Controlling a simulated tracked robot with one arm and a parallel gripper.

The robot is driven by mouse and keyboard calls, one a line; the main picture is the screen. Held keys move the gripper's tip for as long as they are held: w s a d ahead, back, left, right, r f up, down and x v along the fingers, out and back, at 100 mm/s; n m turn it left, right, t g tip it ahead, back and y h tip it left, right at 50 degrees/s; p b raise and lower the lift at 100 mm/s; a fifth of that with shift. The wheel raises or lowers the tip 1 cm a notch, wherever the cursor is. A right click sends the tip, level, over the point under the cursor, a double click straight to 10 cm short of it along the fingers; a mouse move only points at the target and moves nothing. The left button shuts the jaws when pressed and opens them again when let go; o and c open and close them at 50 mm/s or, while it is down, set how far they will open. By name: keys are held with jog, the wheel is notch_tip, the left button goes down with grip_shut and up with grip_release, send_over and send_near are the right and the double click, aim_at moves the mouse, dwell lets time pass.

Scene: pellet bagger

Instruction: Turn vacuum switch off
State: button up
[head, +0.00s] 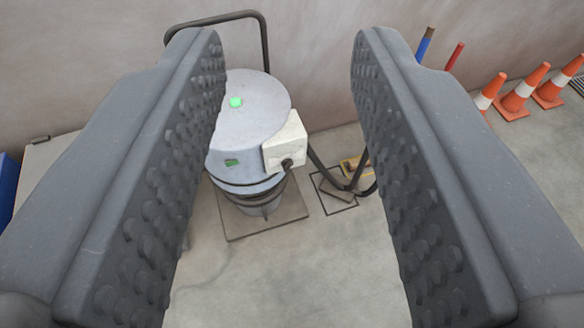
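My gripper (287,40) is open and empty, its two dark studded fingers wide apart at the left and right of the head view. Between them, farther off on the floor, stands a grey round vacuum (250,105). The left finger covers part of its left side. A pale box (291,143) sits on its right side, with a small dark knob-like part (287,163) low on its face. This may be the vacuum switch, but its setting is too small to tell. A green spot (236,102) shows on the top and another green mark (231,162) on the side.
A dark tube handle (267,45) rises behind the vacuum, by the wall. A black hose (330,180) curves to the right over a dark-outlined floor square (334,207). Several orange cones (517,92) stand at right. The floor in front (290,275) is clear.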

aim_at(290, 168)
jog(key=w+d+f+h+b, duration=0.1)
jog(key=w+d+f, duration=0.2)
jog(key=w+f, duration=0.8)
jog(key=w+d+f, duration=0.4)
jog(key=w+f, duration=0.6)
jog(key=w, duration=0.3)
jog(key=w+d+f+t+y, duration=0.1)
jog(key=w+f, duration=0.3)
jog(key=f, duration=0.6)
jog(key=w+d+f+y, duration=0.1)
jog(key=w+f, duration=0.2)
jog(key=f, duration=0.6)
jog(key=s+a+f+m+y+b, duration=0.1)
jog(key=s+a+f+y, duration=0.15)
jog(key=f, duration=1.35)
jog(key=s+a+f+m+y+b, duration=0.15)
jog(key=s+f, duration=0.25)
jog(key=f, duration=1.2)
jog(key=shift+t+y, duration=0.3)
jog(key=shift+t, duration=0.1)
jog(key=b+x, duration=0.2)
jog(key=x, duration=1.2)
jog(key=shift+w, duration=0.1)
jog(key=shift+c, duration=0.3)
grip_shut()
